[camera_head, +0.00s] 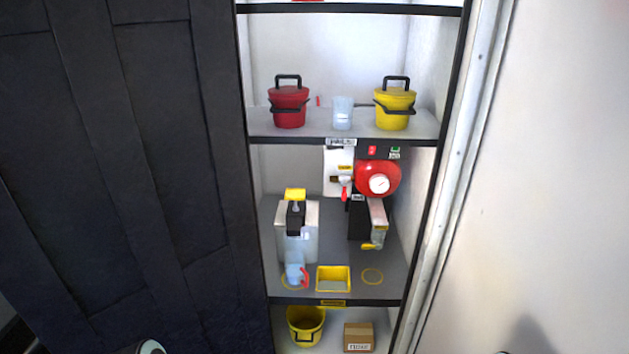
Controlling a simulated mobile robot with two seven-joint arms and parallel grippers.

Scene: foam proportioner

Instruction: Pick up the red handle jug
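The jug with the red handle (294,267) is a small light-blue, see-through vessel. Neither of my grippers can be made out. Only a small rounded piece at the bottom left edge and a dark piece at the bottom right edge show, perhaps parts of my arms.
The container (311,225) and a red gauge unit (378,179) stand behind. A dark panel (125,160) flanks the cabinet's left side.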

